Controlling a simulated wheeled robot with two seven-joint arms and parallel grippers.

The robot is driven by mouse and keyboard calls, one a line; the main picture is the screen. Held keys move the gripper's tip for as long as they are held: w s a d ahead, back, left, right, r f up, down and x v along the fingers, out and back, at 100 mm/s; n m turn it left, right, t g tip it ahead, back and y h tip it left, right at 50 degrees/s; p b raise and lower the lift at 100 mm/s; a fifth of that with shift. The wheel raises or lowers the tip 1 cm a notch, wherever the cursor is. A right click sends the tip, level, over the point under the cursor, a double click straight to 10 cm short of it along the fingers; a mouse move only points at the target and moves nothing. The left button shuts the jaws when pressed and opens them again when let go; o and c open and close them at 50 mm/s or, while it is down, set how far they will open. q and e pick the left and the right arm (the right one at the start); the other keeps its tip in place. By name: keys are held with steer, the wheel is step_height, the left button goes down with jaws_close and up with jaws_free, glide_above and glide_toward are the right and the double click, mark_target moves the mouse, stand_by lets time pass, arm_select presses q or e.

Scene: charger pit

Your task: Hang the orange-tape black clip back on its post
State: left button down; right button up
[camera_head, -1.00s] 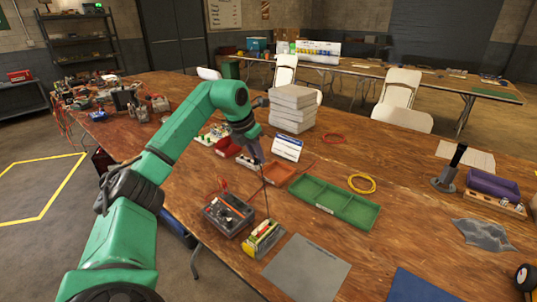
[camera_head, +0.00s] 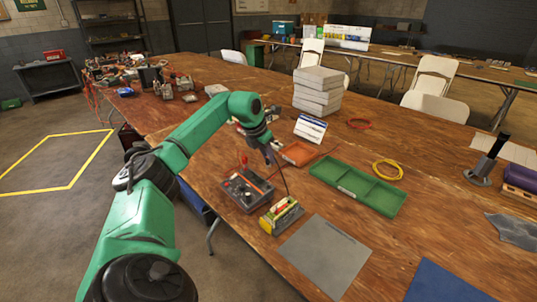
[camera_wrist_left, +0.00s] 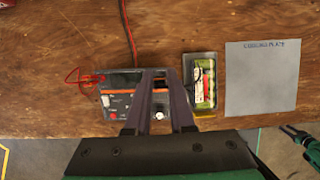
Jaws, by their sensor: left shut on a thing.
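My left gripper (camera_head: 272,156) is over the charger box, its jaws pointing down. In the left wrist view its fingers (camera_wrist_left: 159,78) are closed on a small dark piece, taken as the black clip (camera_wrist_left: 159,85); its orange tape is not clear. A thin dark lead hangs below the gripper toward the battery pack. The grey charger (camera_head: 245,193) has an orange-trimmed panel (camera_wrist_left: 118,103). A red clip and lead (camera_wrist_left: 83,77) are at its left. The yellow-green battery pack (camera_head: 281,216) stands to its right. I cannot make out the clip's post.
A grey mat (camera_head: 325,257) lies right of the battery pack, marked with lettering in the wrist view. A green tray (camera_head: 357,187), an orange tray (camera_head: 297,154), a small sign (camera_head: 310,129) and grey stacked blocks (camera_head: 317,92) stand beyond. The table's near edge is close to the charger.

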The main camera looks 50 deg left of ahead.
arm_select(q)
steer(key=shift+f+b, duration=2)
steer(key=shift+f, duration=1.55)
steer(key=shift+r, duration=0.1)
steer(key=shift+p, duration=0.35)
steer(key=shift+f+p, duration=0.2)
steer(key=shift+p, duration=0.15)
steer(key=c, duration=0.7)
jaws_free()
